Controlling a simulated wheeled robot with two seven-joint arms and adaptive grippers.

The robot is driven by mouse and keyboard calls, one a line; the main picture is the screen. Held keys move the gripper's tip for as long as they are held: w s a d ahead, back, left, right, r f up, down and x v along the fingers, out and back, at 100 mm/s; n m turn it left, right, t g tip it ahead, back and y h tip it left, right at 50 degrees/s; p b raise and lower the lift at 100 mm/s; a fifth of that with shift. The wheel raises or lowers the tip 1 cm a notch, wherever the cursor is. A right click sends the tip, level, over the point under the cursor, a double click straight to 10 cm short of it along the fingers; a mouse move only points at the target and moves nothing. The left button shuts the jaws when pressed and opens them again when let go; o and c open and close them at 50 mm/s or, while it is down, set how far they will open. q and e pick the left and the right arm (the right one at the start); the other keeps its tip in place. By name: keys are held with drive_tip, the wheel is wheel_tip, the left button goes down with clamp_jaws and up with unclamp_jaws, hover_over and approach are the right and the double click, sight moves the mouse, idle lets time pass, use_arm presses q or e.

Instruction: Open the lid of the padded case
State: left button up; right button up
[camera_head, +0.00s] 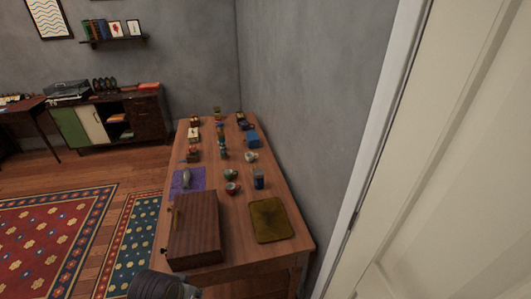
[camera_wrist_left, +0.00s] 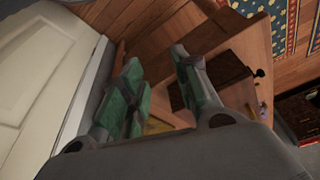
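The padded case is a brown wooden box (camera_head: 195,228) near the front left edge of the long table, with its lid down. A brass-coloured piece (camera_head: 174,212) and a small dark knob (camera_head: 165,251) show on its left side. In the left wrist view, the dark brown case (camera_wrist_left: 228,70) lies beyond my left gripper (camera_wrist_left: 155,62), partly hidden by a finger. The gripper's green-padded fingers are apart with nothing between them. In the head view, only a dark part of my arm shows at the bottom edge, in front of the case. My right gripper is in neither view.
An olive-yellow tray (camera_head: 270,221) lies right of the case. Behind are a purple mat (camera_head: 181,187), a cup (camera_head: 232,188), a blue can (camera_head: 258,180) and several small items. A grey wall (camera_head: 315,90) borders the table's right side. Patterned rugs (camera_head: 55,235) lie left.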

use_arm(q)
drive_tip(key=s+f+g, duration=0.1)
drive_tip(key=s+f, duration=0.1)
drive_tip(key=f, duration=1.5)
drive_tip(key=s+f, duration=0.3)
drive_tip(key=f, duration=1.3)
drive_tip(key=s+a+f, duration=0.2)
drive_tip(key=s+f, duration=0.7)
drive_tip(key=s, duration=0.1)
drive_tip(key=s+a+f+g, duration=0.1)
drive_tip(key=s+a+f, duration=0.1)
drive_tip(key=s+f, duration=0.7)
drive_tip(key=shift+s+a+f+m, duration=0.3)
drive_tip(key=shift+s+a+f, duration=0.1)
drive_tip(key=shift+s, duration=0.8)
drive_tip(key=shift+c, duration=0.5)
clamp_jaws()
drive_tip(key=shift+a, duration=0.1)
